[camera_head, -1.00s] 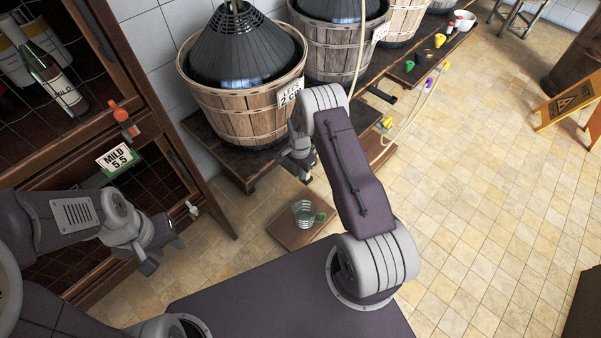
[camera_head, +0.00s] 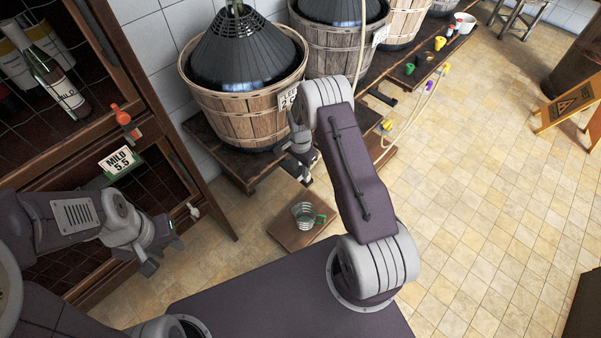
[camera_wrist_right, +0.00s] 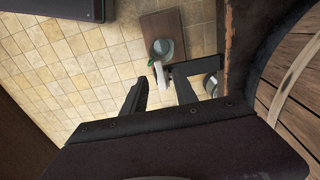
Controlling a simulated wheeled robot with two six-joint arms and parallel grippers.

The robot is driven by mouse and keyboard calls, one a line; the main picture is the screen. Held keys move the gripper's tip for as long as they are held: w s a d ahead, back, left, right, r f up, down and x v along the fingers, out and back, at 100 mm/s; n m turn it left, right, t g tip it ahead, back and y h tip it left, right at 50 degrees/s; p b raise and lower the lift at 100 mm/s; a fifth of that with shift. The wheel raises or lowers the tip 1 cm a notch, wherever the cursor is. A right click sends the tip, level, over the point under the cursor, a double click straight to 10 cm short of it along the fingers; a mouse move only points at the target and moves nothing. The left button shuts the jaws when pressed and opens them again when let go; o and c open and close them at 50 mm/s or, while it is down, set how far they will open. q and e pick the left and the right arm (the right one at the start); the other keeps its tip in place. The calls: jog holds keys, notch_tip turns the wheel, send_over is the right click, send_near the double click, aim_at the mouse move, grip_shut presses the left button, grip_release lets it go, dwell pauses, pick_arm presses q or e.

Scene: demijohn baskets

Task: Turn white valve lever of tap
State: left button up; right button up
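A white lever (camera_wrist_right: 161,78) shows in the right wrist view, between the two fingers of my right gripper (camera_wrist_right: 160,82). The fingers stand apart, with gaps visible beside the lever. A round grey part (camera_wrist_right: 211,84), perhaps of the tap, shows to the right of it. In the head view my right gripper (camera_head: 303,170) is below the front of the nearest wooden basket (camera_head: 245,112), and the tap there is hidden or too small to make out. My left gripper (camera_head: 160,258) is open and empty in front of the cabinet at the left.
A clear jug (camera_head: 304,214) with a green handle stands on a wooden board (camera_head: 285,232) on the floor below. The dark bench (camera_head: 222,160) bears the baskets. The cabinet (camera_head: 165,130) has a small white fitting (camera_head: 192,209).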

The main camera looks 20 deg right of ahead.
aim_at(301, 178)
notch_tip(301, 178, up, 5)
jog(key=shift+f, duration=0.1)
dwell(0.4)
